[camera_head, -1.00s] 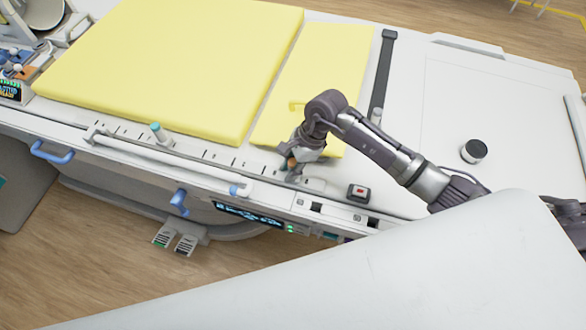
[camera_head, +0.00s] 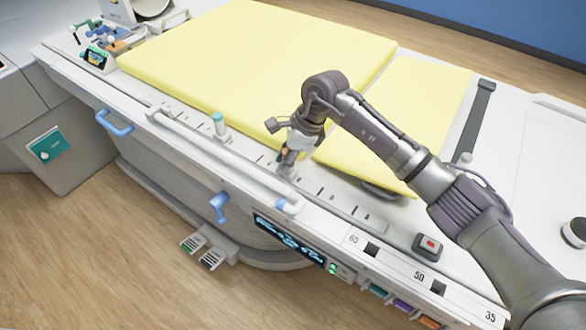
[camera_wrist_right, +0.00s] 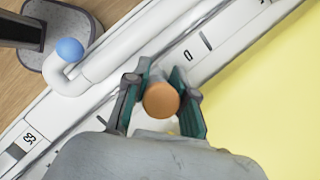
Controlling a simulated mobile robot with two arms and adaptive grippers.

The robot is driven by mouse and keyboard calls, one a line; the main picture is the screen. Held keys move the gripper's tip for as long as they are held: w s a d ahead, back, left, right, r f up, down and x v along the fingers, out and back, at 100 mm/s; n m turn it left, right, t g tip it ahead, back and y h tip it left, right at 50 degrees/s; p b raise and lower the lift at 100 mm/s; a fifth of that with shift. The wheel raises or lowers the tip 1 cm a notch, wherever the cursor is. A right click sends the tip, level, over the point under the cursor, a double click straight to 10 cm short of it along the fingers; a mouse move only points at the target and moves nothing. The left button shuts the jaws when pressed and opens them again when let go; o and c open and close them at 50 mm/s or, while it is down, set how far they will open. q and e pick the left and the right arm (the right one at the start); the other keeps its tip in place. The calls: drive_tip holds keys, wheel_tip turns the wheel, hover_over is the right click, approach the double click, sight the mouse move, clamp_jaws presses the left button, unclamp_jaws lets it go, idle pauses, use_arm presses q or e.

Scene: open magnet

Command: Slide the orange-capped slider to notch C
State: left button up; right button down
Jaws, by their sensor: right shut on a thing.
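The orange-capped slider (camera_wrist_right: 161,99) stands between the fingers of my right gripper (camera_wrist_right: 163,95) in the wrist view, which is shut on it. In the head view my right gripper (camera_head: 287,160) is at the slotted track (camera_head: 337,200) along the bed's front edge and mostly hides this slider. Tick marks and small letters run along the track. In the wrist view one letter beside the gripper looks like a D (camera_wrist_right: 187,56), but I cannot read it surely. My left gripper is not in view.
A teal-capped slider (camera_head: 219,123) stands further left on the track. A white rail (camera_head: 225,160) runs along the front side. Yellow pads (camera_head: 265,50) lie behind the track. A box with a red button (camera_head: 429,246) sits to the right.

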drive_tip(key=c, duration=0.9)
unclamp_jaws()
drive_tip(key=shift+c, duration=0.2)
drive_tip(key=shift+d+r, duration=0.1)
drive_tip(key=v, duration=1.1)
drive_tip(key=shift+d+r, duration=0.15)
drive_tip(key=shift+r, duration=0.25)
